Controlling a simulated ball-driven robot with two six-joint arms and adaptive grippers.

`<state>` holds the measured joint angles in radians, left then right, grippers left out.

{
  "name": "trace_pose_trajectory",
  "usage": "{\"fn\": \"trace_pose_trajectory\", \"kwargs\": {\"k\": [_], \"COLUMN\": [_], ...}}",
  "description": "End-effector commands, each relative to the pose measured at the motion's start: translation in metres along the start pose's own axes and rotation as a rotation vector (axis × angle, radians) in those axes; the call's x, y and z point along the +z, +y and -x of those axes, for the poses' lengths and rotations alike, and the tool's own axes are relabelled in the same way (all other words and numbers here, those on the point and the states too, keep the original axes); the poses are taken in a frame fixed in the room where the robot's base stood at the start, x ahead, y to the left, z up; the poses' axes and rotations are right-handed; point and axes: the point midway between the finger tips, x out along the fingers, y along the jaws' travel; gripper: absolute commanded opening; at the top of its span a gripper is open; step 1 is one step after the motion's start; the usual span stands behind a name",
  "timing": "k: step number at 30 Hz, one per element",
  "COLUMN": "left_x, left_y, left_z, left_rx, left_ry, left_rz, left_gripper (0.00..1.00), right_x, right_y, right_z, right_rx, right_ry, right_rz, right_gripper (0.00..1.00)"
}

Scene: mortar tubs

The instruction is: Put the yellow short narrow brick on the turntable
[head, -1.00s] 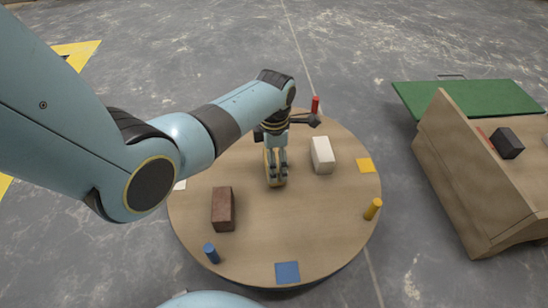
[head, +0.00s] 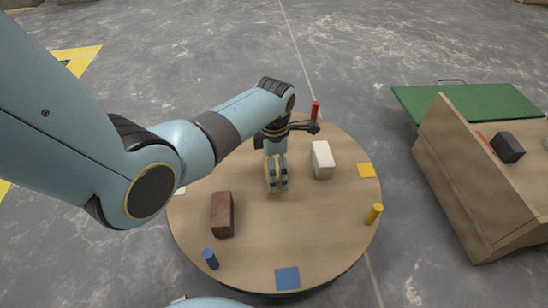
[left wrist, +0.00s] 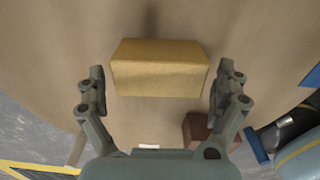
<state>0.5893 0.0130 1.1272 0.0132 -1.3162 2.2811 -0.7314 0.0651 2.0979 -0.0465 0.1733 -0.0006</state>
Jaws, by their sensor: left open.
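The yellow brick (left wrist: 160,68) lies flat on the round wooden turntable (head: 300,235), away from its edge. My left gripper (head: 276,178) is low over the turntable, with its fingers down on both sides of the brick. In the left wrist view the fingers are open, with a small gap at each end of the brick. In the head view the fingers largely hide the brick. My right gripper does not show.
On the turntable a white block (head: 322,160) stands right of the gripper and a brown brick (head: 222,214) lies nearer on the left. Red (head: 315,111), blue (head: 210,258) and yellow (head: 374,214) pegs stand near the rim. A wooden stand (head: 450,180) is at the right.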

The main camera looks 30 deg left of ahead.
Motion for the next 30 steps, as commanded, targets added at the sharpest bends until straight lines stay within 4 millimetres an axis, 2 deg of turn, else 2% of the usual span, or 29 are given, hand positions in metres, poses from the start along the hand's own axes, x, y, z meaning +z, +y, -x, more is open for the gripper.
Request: {"fn": "trace_pose_trajectory", "kwargs": {"k": [5,12,18,25,30], "left_x": [0.001,0.001,0.001,0.000,-0.005], "left_y": [0.001,0.001,0.001,0.001,-0.004], "left_z": [0.022,0.077,0.108,0.119,0.108], "left_rx": [0.004,0.005,0.003,0.002,0.031], "left_ry": [-0.003,-0.005,-0.003,-0.002,-0.020], "left_rz": [0.000,0.000,0.000,0.000,-0.068], "left_gripper": [1.00,1.00,1.00,1.00,1.00], "right_x": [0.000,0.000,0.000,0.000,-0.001], "right_y": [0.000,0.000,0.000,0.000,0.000], "right_z": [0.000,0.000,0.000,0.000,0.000], "right_rx": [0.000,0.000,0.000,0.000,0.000], "right_ry": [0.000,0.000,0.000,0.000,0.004], "right_rz": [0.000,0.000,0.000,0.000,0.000], "right_gripper": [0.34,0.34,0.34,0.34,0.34]}}
